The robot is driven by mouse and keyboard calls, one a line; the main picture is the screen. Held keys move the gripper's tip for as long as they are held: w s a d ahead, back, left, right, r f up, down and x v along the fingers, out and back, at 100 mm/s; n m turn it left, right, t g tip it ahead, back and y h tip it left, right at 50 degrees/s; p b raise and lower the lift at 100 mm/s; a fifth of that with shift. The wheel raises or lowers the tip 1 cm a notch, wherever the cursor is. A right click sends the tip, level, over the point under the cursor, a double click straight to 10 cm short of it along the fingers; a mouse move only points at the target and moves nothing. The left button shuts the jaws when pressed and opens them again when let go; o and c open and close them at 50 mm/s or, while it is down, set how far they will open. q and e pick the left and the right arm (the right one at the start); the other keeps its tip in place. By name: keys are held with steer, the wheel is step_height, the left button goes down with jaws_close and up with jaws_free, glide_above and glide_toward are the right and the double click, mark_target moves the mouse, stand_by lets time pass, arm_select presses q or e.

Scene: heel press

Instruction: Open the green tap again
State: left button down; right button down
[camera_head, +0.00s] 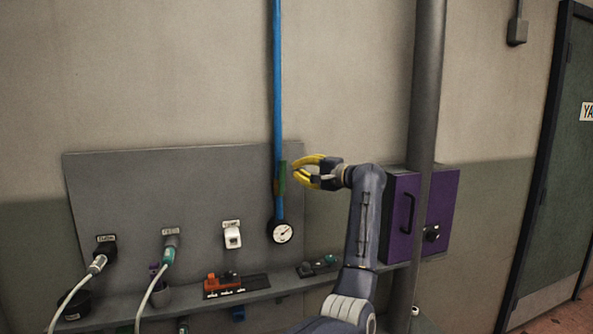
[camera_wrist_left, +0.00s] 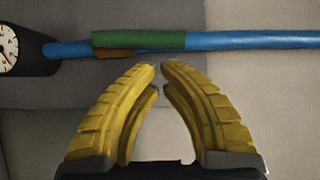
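The green tap handle (camera_head: 282,178) lies along the upright blue pipe (camera_head: 277,80), just above the round gauge (camera_head: 282,233). In the left wrist view the green handle (camera_wrist_left: 138,39) runs parallel to the blue pipe (camera_wrist_left: 250,40), with a brownish valve part (camera_wrist_left: 115,53) beside it. My left gripper (camera_head: 295,169) has yellow fingers and is just right of the handle in the head view. In the left wrist view its fingertips (camera_wrist_left: 160,68) nearly meet, with a slim gap and nothing between them. They look close to the handle; contact cannot be told. My right gripper is not in view.
A purple box (camera_head: 402,215) with a black handle is on the wall at the right, behind a grey column (camera_head: 427,90). Plugs with cables (camera_head: 170,245) and a white switch (camera_head: 232,236) are on the grey panel (camera_head: 130,190). A shelf (camera_head: 190,302) below carries small parts.

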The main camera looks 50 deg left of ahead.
arm_select(q)
steer(key=w+d, duration=0.3)
steer(key=d, duration=0.8)
steer(key=shift+w+f, duration=0.2)
steer(key=shift+f, duration=0.05)
